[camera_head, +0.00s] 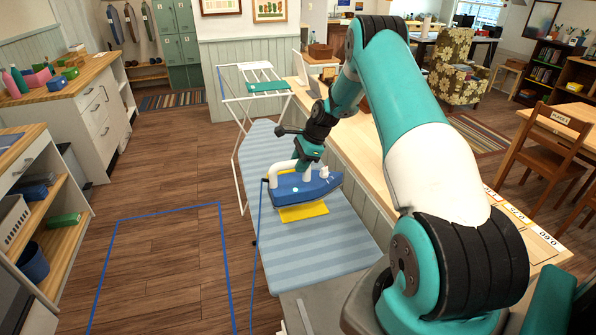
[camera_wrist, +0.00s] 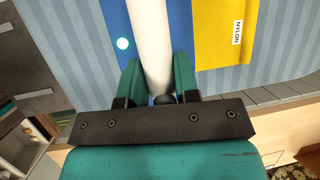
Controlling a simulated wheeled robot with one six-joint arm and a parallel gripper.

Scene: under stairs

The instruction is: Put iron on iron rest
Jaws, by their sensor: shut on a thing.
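The blue iron (camera_head: 318,188) with a white handle is over the blue striped ironing board (camera_head: 310,258). My gripper (camera_head: 307,160) is above the iron and shut on its handle. In the wrist view the white handle (camera_wrist: 150,35) runs between the two green fingers of my gripper (camera_wrist: 158,82). A yellow cloth (camera_head: 305,213) lies on the board under the iron; its label reads NYLON in the wrist view (camera_wrist: 218,40). I cannot tell whether the iron touches the cloth. No iron rest is clearly identifiable.
A white rack (camera_head: 238,95) holding a green cloth (camera_head: 268,87) stands beyond the board. A long wooden counter (camera_head: 375,150) runs along the board's right. A blue cord hangs left of the iron. Blue tape (camera_head: 165,212) marks open floor. The near part of the board is bare.

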